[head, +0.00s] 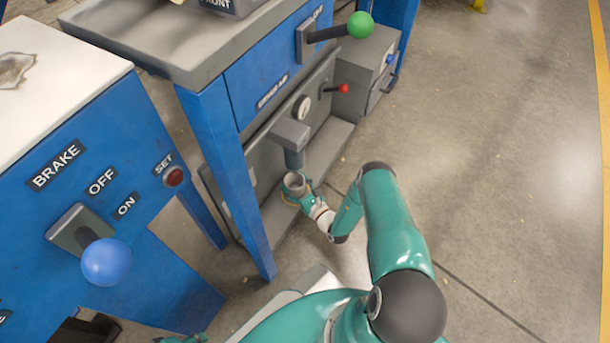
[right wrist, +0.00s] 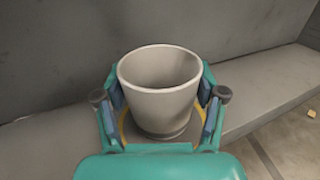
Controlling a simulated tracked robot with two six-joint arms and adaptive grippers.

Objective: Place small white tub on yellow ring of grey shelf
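The small white tub (right wrist: 160,103) is upright, open at the top and empty inside. It stands at the yellow ring (right wrist: 126,128) of the grey shelf (right wrist: 262,88), whose edge shows around the tub's base. I cannot tell whether the base touches the shelf. My right gripper (right wrist: 160,112) has a blue-padded finger close against each side of the tub and seems shut on it. In the head view the tub (head: 295,183) and right gripper (head: 298,190) are low at the machine, beside its grey post. My left gripper's fingers are not in view.
A grey block with a post (head: 292,140) overhangs the shelf close by the tub. A blue machine leg (head: 230,180) stands to the left. A red-knobbed lever (head: 343,88) and a green-knobbed lever (head: 360,25) stick out above. Open floor (head: 490,170) lies right.

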